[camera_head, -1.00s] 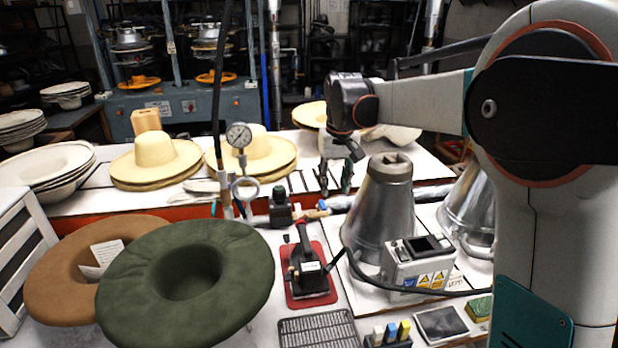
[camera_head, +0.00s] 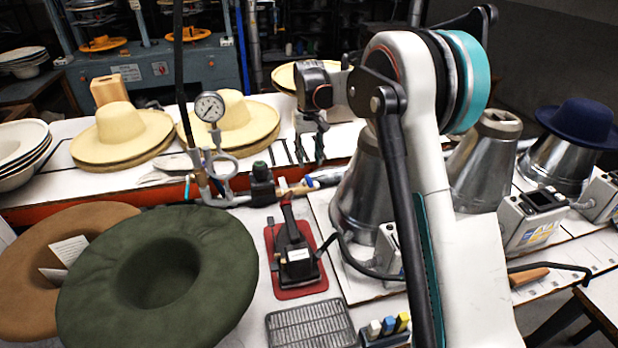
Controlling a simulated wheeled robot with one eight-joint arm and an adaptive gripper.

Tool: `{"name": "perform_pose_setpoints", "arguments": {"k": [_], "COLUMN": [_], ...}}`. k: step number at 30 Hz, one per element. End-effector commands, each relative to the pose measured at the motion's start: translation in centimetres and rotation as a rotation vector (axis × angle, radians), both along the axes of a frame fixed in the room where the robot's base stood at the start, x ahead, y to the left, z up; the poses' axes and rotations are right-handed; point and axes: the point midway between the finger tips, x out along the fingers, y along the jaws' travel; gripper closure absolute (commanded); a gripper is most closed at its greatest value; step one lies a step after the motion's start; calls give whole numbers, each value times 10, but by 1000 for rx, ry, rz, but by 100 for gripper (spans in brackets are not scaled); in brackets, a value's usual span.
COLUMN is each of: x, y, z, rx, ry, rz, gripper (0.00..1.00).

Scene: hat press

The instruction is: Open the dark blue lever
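The pipe and valve assembly with a round pressure gauge (camera_head: 209,107) stands at the middle left of the bench. I cannot tell for sure which one is the task's lever. My gripper (camera_head: 310,155) points down above the bench, right of the gauge and beyond the pipe. Its two dark fingers are apart with nothing visible between them. It appears clear of both handles.
A green hat (camera_head: 225,270) and a brown hat (camera_head: 30,255) lie at front left. A black press tool (camera_head: 296,255) stands on a red plate. Metal cones (camera_head: 484,160) stand at right, and straw hats (camera_head: 120,130) lie behind the pipe. A dark vertical pole passes left of the gauge.

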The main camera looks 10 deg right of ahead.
Motion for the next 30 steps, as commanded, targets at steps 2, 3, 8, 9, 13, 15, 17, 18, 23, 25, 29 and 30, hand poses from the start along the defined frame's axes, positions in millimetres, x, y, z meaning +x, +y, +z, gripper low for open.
{"name": "perform_pose_setpoints", "arguments": {"k": [2,3,8,9,13,15,17,18,23,25,29,30], "x": [0,0,0,0,0,0,0,0,0,0,0,0], "y": [0,0,0,0,0,0,0,0,0,0,0,0], "z": [-19,-27,-53,-58,-69,-72,-73,-74,-74,-74,-74,-74], "rx": [0,0,0,0,0,0,0,0,0,0,0,0], "ry": [0,0,0,0,0,0,0,0,0,0,0,0], "rz": [0,0,0,0,0,0,0,0,0,0,0,0], "gripper": [65,65,65,65,65,65,65,65,65,65,94,100]}}
